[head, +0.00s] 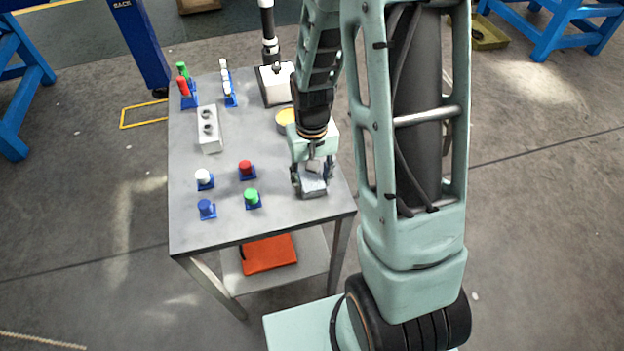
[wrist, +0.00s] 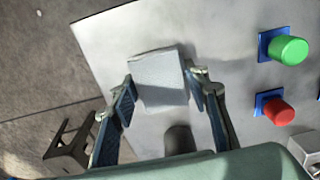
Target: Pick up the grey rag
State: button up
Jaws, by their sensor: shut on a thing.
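The grey rag (head: 313,185) is a small, light grey folded block near the right edge of the metal table (head: 225,225). In the wrist view the rag (wrist: 159,79) sits between the two fingers of my gripper (wrist: 162,98). My gripper (head: 311,181) points down at the table in the head view, with its fingers on either side of the rag. It is shut on the rag. I cannot tell whether the rag still touches the tabletop.
Red (head: 246,168), green (head: 252,196), white (head: 204,177) and blue (head: 207,207) pegs on blue bases stand left of the gripper. An orange item (head: 269,254) lies on the lower shelf.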

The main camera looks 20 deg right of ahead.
jog(key=shift+r, duration=0.5)
jog(key=w+a+r, duration=0.2)
jog(key=a+r, duration=0.3)
jog(key=a, duration=0.1)
jog(key=w+a+r, duration=0.3)
jog(key=a+r, duration=0.3)
jog(key=a, duration=0.1)
jog(key=shift+w+r, duration=0.25)
jog(key=shift+r, duration=0.05)
